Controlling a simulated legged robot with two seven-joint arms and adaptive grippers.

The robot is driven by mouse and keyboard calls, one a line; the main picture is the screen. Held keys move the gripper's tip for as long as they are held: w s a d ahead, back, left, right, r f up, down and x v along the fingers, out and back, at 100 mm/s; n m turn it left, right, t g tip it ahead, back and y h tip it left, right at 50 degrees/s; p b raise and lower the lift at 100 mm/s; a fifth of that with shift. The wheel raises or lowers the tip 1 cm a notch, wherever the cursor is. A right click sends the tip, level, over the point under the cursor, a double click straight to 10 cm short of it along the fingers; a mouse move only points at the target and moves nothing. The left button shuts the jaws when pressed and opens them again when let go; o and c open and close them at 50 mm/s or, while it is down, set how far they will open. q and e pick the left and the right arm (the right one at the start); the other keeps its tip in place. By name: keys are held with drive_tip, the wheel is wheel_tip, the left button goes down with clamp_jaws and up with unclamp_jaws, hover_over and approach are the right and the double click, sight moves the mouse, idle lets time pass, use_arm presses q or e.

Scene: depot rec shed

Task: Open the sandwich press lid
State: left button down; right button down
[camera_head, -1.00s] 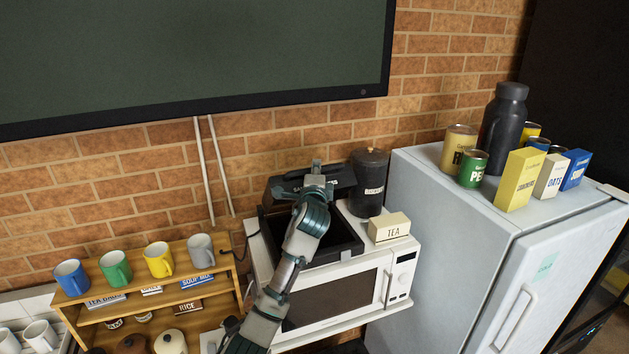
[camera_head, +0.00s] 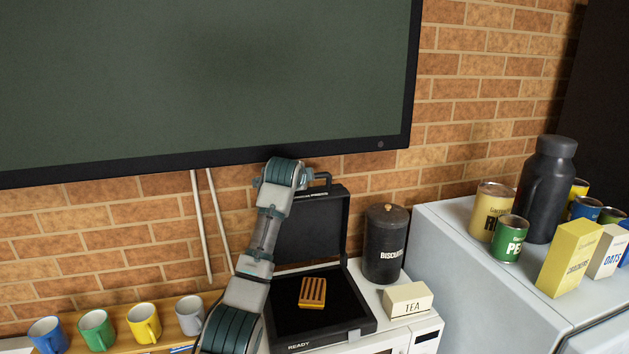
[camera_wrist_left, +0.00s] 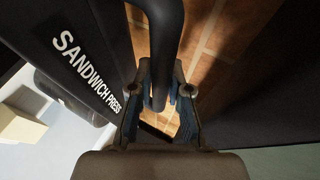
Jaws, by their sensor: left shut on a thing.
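The black sandwich press (camera_head: 358,322) sits on the white microwave with its lid (camera_head: 325,228) raised to about upright. A grilled sandwich (camera_head: 312,292) lies on the lower plate. The lid's dark handle (camera_head: 320,186) is at its top edge. My left arm reaches up in front of the press, and its wrist hides part of the lid and handle. In the left wrist view my left gripper (camera_wrist_left: 160,85) is shut on the handle (camera_wrist_left: 166,35), and the lid (camera_wrist_left: 75,55) reads SANDWICH PRESS. My right gripper is not in view.
A black biscuit canister (camera_head: 384,247) and a TEA box (camera_head: 407,301) stand right of the press. A large dark screen (camera_head: 200,85) hangs on the brick wall just above the lid. The fridge (camera_head: 500,290) stands at right, and mugs (camera_head: 144,322) stand at lower left.

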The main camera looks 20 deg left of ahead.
use_arm(q)
drive_tip(key=shift+w+a+f, duration=0.2)
drive_tip(key=shift+w+a, duration=0.05)
drive_tip(key=shift+w, duration=0.05)
drive_tip(key=c, duration=1.4)
unclamp_jaws()
drive_tip(key=o, duration=0.3)
drive_tip(key=shift+a, duration=0.1)
drive_tip(key=shift+a, duration=0.1)
